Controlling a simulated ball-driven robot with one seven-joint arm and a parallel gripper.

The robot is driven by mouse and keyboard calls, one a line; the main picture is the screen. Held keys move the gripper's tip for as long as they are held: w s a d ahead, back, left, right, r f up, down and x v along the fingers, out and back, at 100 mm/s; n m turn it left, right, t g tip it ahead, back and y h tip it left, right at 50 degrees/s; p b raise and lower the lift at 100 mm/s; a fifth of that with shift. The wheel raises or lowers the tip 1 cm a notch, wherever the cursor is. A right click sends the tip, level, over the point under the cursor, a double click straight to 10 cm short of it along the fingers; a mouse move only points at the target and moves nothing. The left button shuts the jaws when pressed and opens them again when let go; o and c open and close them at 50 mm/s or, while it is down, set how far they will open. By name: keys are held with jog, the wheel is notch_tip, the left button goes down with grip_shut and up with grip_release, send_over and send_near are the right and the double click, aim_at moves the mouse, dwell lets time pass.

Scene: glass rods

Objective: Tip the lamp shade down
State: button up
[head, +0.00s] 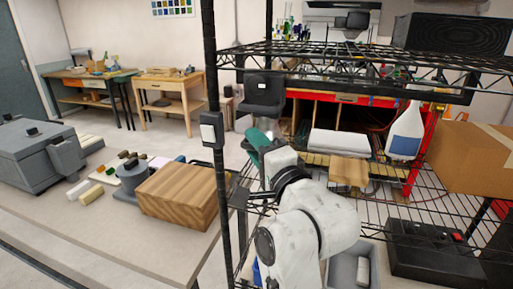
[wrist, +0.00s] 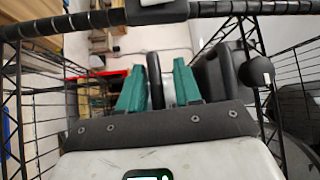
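I cannot make out a lamp shade for certain in either view. A small round black part (wrist: 257,72) at the right of the wrist view sits by the rack bars; I cannot tell whether it belongs to a lamp. My gripper (head: 258,140) reaches in among the wire shelves, just right of the black rack post. In the wrist view its two teal fingers (wrist: 160,75) stand apart. A dark and pale shape shows between them; it looks like background beyond the fingers, and I see no clear grip on anything.
A wire shelf (head: 350,50) spans above my arm. A spray bottle (head: 405,132) and a cardboard box (head: 470,157) stand at right. A wooden block (head: 180,194) lies on the left bench (head: 130,240).

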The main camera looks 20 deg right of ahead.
jog(key=shift+o, duration=0.2)
jog(key=shift+f, duration=0.1)
jog(key=b+v, duration=0.3)
jog(key=v, duration=0.7)
jog(key=shift+s, duration=0.4)
